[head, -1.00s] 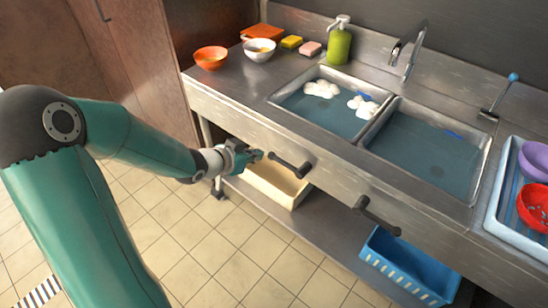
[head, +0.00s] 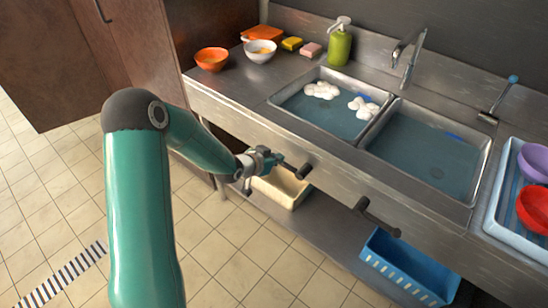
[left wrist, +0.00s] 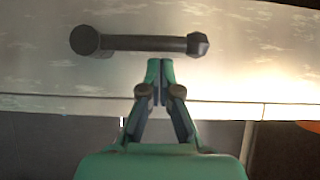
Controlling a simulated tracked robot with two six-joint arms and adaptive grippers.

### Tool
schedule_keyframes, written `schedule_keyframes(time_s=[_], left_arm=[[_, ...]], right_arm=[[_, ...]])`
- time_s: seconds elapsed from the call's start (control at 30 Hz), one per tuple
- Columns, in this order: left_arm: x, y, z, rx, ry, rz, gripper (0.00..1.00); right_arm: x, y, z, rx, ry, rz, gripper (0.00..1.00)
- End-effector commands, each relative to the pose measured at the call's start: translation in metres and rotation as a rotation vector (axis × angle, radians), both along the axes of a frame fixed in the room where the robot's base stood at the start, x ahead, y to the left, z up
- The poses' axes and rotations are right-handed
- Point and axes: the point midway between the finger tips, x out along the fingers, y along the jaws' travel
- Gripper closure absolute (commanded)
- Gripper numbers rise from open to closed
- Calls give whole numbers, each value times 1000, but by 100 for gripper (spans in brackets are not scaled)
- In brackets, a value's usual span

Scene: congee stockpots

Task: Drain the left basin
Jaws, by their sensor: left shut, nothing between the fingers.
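The left basin (head: 309,123) holds blue-grey water with white foam on it. A dark lever handle (head: 304,171) sits on the counter front below this basin. In the left wrist view, the handle (left wrist: 146,44) is a horizontal dark bar with a round hub at its left end and a knob at its right end. My left gripper (head: 279,160) is shut and empty at the handle. In the left wrist view, its fingertips (left wrist: 160,64) lie just below the bar in the picture; I cannot tell whether they touch it. My right gripper is out of view.
The right basin (head: 412,178) also holds water, with a second lever handle (head: 376,216) below it. A cream bin (head: 280,192) and a blue crate (head: 405,274) stand on the low shelf. The tiled floor (head: 225,250) is clear.

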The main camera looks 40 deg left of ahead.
Motion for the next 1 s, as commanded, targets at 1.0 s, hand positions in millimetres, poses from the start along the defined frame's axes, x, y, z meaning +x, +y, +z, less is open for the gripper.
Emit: schedule_keyframes(time_s=[1.0], left_arm=[[3,-3,-15,-76,10,-8,100]], right_arm=[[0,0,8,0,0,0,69]])
